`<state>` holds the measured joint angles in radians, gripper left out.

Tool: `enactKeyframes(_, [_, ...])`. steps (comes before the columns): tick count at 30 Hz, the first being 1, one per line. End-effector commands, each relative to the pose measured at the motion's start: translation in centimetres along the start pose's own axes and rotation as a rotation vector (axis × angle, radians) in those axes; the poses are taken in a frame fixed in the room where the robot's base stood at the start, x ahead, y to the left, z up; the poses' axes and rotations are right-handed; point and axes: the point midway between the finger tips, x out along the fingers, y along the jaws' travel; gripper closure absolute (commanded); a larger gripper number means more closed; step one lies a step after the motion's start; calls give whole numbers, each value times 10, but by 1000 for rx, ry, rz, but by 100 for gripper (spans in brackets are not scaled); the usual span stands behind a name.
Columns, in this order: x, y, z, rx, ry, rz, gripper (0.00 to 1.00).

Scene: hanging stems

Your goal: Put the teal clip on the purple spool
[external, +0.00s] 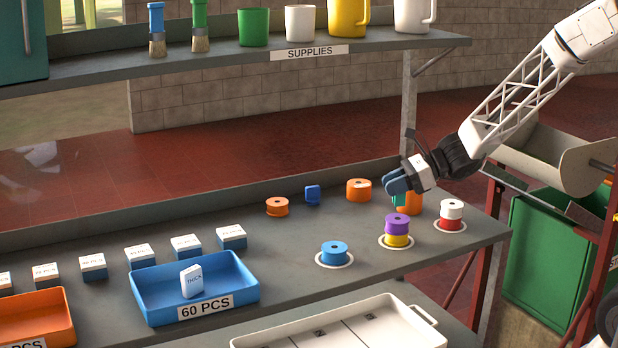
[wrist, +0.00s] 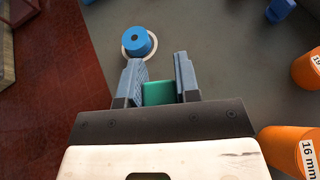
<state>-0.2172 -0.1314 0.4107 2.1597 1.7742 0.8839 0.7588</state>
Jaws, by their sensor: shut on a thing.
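My gripper (external: 396,186) is above the right part of the bench, its blue-grey fingers shut on the teal clip (external: 398,200). In the wrist view the clip (wrist: 158,93) shows as a green-teal block between the two fingers (wrist: 159,78). The purple spool (external: 397,223) lies on top of a yellow spool (external: 397,240), on a white ring near the front edge. In the external view the clip appears above and behind the purple spool, apart from it. I cannot make out the purple spool in the wrist view.
A blue spool (external: 334,249) stands front left of the purple one; a white spool (external: 451,209) on a red one stands to its right. Orange spools (external: 358,189) and a blue clip (external: 313,194) are behind. The supplies shelf (external: 350,47) hangs above the back.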

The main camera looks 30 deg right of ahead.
Motion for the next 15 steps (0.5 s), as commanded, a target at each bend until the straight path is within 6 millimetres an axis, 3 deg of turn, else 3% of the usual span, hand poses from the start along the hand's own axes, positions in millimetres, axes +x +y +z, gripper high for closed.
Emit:
enactKeyframes(9, [0, 0, 0, 0, 0, 0, 92])
enactKeyframes(15, [6, 0, -14, 1, 1, 1, 92])
